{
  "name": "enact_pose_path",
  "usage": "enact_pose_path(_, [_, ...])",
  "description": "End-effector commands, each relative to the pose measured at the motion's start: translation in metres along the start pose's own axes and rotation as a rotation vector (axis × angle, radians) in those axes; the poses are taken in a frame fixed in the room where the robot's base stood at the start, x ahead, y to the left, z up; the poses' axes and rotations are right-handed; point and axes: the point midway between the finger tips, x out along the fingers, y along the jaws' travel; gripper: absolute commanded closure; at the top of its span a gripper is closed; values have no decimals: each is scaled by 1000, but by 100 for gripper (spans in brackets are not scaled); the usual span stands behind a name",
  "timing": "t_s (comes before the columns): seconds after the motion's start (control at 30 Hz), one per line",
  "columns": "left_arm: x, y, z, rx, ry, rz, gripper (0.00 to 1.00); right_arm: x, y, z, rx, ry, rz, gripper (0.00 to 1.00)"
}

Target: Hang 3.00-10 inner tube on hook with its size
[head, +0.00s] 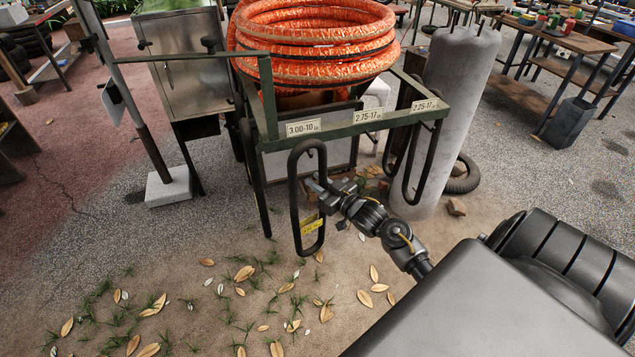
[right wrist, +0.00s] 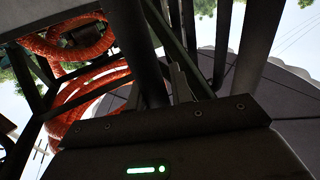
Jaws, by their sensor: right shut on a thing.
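A black inner tube (head: 294,190) with a yellow tag (head: 312,226) hangs upright as a long narrow loop in front of the cart's green rail (head: 350,130). My right gripper (head: 322,187) is shut on its right side. The tube's top lies just below the white 3.00-10 label (head: 303,128); I cannot tell whether it rests on a hook. Further along the rail are the 2.75-17 label (head: 368,116) and the 2.25-17 label (head: 424,105). In the right wrist view, a dark tube section (right wrist: 146,50) rises by the gripper fingers (right wrist: 172,85). My left gripper is out of view.
Other black tubes (head: 432,165) hang at the rail's right end, and another hangs left of the held one. A coiled orange hose (head: 315,45) sits on the cart. A grey cylinder (head: 455,90) stands to the right. Ground in front is open, with leaves.

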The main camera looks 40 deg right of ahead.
Motion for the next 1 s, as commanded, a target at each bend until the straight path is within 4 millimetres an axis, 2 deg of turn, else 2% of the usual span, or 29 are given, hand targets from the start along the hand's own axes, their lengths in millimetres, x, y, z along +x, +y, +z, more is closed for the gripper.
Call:
enact_pose_path(0.4, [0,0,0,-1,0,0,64,0,0,0,0,0,0,100])
enact_pose_path(0.43, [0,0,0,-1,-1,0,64,0,0,0,0,0,0,77])
enact_pose_path(0.6, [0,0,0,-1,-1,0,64,0,0,0,0,0,0,54])
enact_pose_path(0.87, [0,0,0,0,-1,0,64,0,0,1,0,-3,0,52])
enact_pose_path(1.0, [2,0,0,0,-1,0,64,-9,0,2,0,-4,1,52])
